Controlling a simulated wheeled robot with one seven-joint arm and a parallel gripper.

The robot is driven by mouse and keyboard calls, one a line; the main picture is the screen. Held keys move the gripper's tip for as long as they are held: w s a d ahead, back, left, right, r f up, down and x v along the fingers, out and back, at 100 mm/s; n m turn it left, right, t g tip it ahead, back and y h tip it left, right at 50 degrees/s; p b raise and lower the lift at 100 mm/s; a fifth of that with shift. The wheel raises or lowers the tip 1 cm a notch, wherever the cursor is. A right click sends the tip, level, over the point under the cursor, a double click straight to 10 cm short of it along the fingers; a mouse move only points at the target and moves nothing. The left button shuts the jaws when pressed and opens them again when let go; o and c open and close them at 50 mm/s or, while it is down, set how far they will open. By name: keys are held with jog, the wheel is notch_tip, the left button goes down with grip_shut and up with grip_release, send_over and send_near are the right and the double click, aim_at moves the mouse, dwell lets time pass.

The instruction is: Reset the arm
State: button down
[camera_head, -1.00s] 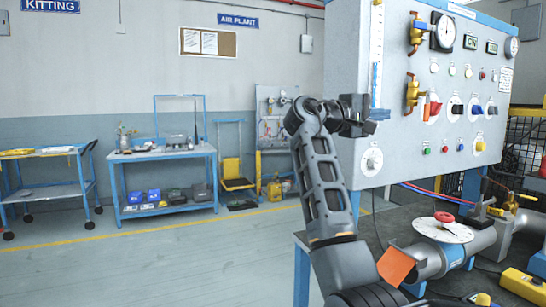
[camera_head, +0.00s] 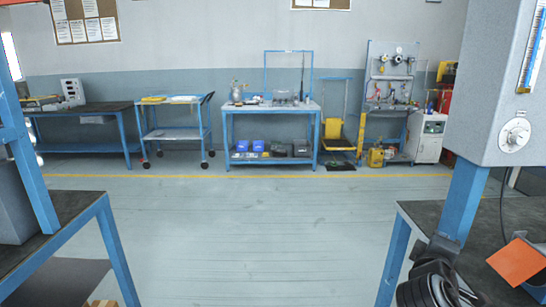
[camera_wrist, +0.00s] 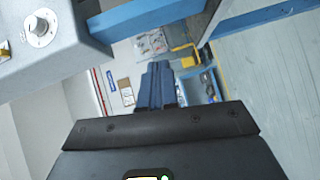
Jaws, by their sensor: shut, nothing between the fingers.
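My gripper (camera_wrist: 156,88) shows in the wrist view, its two dark blue-grey fingers together and empty. It points out over the floor and touches nothing that I can see. In the head view my gripper is out of frame; only a dark piece of my arm (camera_head: 432,287) shows at the bottom right, by the right bench's leg. The rest of the arm is hidden below the picture.
A grey panel box with a white knob (camera_head: 514,135) stands on the right bench (camera_head: 408,240); it also shows close by in the wrist view (camera_wrist: 62,58). An orange plate (camera_head: 517,262) is at the right. Another bench (camera_head: 55,225) is at the left. Floor between is clear.

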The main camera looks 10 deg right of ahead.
jog(key=s+a+f+t+y, duration=0.2)
jog(key=s+a+f+y, duration=0.2)
jog(key=s+a+f, duration=0.4)
jog(key=s+a+f+t+y, duration=0.1)
jog(key=s+a+f+y, duration=0.4)
jog(key=s+a, duration=0.45)
jog(key=s+a+r+m+y, duration=0.2)
jog(key=s+a+r+m, duration=0.1)
jog(key=s, duration=0.8)
jog(key=s+a+r+m+t+y, duration=0.1)
jog(key=s+a+r, duration=0.4)
jog(key=s, duration=0.6)
jog(key=shift+s+r+m+t+y, duration=0.3)
jog(key=shift+r+m+y, duration=0.4)
jog(key=shift+r+m, duration=0.25)
